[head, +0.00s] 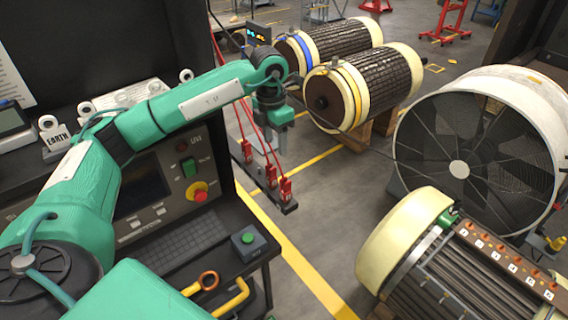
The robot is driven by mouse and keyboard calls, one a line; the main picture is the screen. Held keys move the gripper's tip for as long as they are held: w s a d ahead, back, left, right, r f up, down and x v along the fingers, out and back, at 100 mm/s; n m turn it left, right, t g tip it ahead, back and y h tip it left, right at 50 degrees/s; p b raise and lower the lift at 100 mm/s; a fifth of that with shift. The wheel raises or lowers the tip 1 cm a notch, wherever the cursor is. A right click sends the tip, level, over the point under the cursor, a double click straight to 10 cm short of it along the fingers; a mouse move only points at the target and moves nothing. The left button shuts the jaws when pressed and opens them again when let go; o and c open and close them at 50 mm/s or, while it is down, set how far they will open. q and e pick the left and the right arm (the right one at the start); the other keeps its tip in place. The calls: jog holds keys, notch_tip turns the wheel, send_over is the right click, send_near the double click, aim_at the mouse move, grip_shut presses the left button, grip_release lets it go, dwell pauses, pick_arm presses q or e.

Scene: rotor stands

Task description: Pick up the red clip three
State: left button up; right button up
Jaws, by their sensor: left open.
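Three red clips stand in a row on a dark bar (289,207): one at the far end (247,152), a middle one (271,176) and a near one (286,190). Red leads run up from them. I cannot read any number on them, so I cannot tell which is clip three. My left gripper (273,149) points down above the bar, open and empty, close to the clips in the picture. It partly covers the leads behind it. My right gripper is not in view.
A control console (160,225) with a green button box (249,239) stands below my left arm. Two wound rotors (375,85) lie at the back. A large fan (470,160) and a rotor with a terminal strip (505,262) fill the right. Grey floor lies between.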

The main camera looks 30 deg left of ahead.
aim_at(271, 166)
pick_arm(q)
jog(key=shift+w+a+y, duration=0.2)
jog(key=shift+a, duration=0.25)
jog(key=shift+w+a+y, duration=0.15)
jog(key=shift+a+y, duration=0.05)
jog(key=shift+a, duration=0.25)
jog(key=f, duration=0.2)
jog(key=f+p, duration=0.1)
jog(key=s+f+p, duration=0.1)
jog(key=f, duration=0.1)
jog(key=shift+d+f, duration=0.1)
jog(key=shift+f, duration=0.25)
notch_tip(271, 166, down, 2)
jog(key=shift+f+p, duration=0.2)
jog(key=shift+p, duration=0.7)
notch_tip(271, 166, down, 4)
jog(key=shift+f+p, duration=0.1)
jog(key=shift+p, duration=1.05)
jog(key=shift+f, duration=0.2)
grip_shut()
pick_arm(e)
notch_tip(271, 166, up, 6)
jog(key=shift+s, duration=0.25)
pick_arm(q)
jog(key=shift+r, duration=0.1)
